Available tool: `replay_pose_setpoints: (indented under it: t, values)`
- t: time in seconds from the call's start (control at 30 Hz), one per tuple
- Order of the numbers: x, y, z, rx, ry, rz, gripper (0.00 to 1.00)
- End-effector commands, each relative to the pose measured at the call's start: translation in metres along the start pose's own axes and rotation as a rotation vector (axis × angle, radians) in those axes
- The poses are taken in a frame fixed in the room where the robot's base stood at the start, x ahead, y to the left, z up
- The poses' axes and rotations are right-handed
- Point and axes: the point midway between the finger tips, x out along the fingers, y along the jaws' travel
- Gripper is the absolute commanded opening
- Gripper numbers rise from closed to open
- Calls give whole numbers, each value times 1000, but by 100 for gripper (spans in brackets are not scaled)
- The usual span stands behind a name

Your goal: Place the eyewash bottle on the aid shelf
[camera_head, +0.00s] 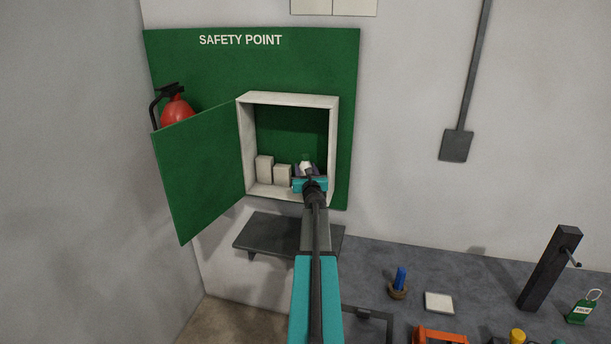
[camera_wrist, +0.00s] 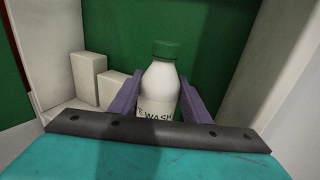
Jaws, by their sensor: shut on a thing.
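The eyewash bottle (camera_wrist: 159,88) is white with a green cap and dark lettering. It stands upright between the two purple fingers of my gripper (camera_wrist: 157,100), which is shut on it. In the head view, the bottle (camera_head: 306,167) and my gripper (camera_head: 306,171) are inside the open white cabinet, toward its right side.
Two white boxes (camera_head: 264,169) stand left of the bottle. The green door (camera_head: 200,170) is swung open to the left, near a red extinguisher (camera_head: 177,112). A dark ledge (camera_head: 262,234) is below. A bench (camera_head: 460,285) with several objects is at right.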

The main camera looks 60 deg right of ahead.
Motion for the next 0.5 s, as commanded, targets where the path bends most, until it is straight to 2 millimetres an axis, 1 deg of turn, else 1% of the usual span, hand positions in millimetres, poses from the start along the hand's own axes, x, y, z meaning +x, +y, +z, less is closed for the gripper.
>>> replay_pose_setpoints:
  t: [0.1, 0.3, 0.5]
  values:
    - [0, 0, -10, 0, 0, 0, 12]
    - [0, 0, -23, -1, 0, 0, 12]
    - [0, -1, -25, -1, -2, 0, 12]
